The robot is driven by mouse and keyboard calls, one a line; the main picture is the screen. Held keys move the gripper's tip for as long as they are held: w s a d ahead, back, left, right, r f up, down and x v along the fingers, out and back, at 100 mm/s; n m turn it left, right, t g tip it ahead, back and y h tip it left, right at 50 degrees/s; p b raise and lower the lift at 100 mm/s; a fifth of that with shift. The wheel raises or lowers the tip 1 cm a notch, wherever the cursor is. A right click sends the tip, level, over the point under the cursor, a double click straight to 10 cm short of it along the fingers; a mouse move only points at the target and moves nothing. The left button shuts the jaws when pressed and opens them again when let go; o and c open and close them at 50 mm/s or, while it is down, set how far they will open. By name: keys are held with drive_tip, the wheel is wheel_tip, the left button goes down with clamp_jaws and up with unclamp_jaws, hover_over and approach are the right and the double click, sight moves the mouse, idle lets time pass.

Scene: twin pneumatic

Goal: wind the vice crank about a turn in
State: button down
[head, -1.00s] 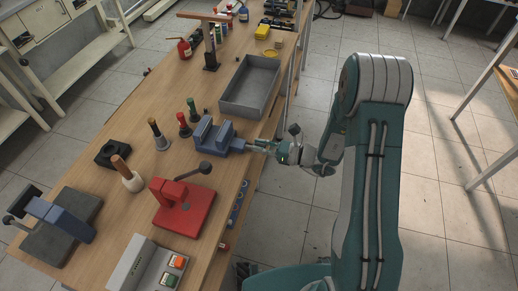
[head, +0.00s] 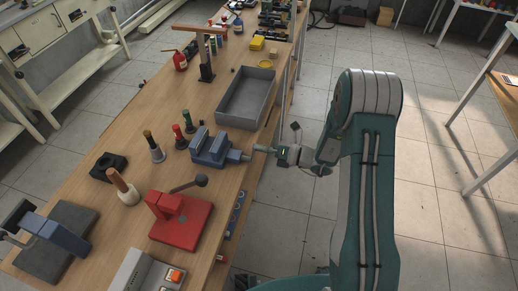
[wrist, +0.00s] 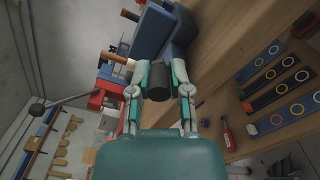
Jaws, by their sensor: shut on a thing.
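The blue vice (head: 208,150) stands at the bench's right edge, its spindle end pointing right toward my arm. My gripper (head: 262,149) is beside that end, just beyond the bench edge. In the wrist view the blue vice (wrist: 153,30) fills the top. A dark cylindrical crank handle (wrist: 157,82) sits between the two fingers of my gripper (wrist: 161,72), which are shut on it. The rest of the crank is largely hidden behind the handle and fingers.
A grey tray (head: 220,108) lies behind the vice, and a red lever press (head: 172,232) stands in front of it. Bottle-like tools (head: 154,152) stand to the left. The floor right of the bench (head: 290,225) is clear.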

drive_tip(key=m, duration=0.2)
drive_tip(key=f+m, duration=0.1)
drive_tip(key=m, duration=0.1)
drive_tip(key=w+m, duration=0.1)
drive_tip(key=m, duration=0.1)
drive_tip(key=shift+w+d+f, duration=0.1)
drive_tip(key=shift+d+f, duration=0.1)
drive_tip(key=shift+f, duration=0.2)
idle(0.3)
drive_tip(key=c, duration=0.6)
unclamp_jaws()
drive_tip(key=shift+d, duration=0.1)
drive_tip(key=v, duration=1.1)
drive_tip(key=shift+d, duration=0.4)
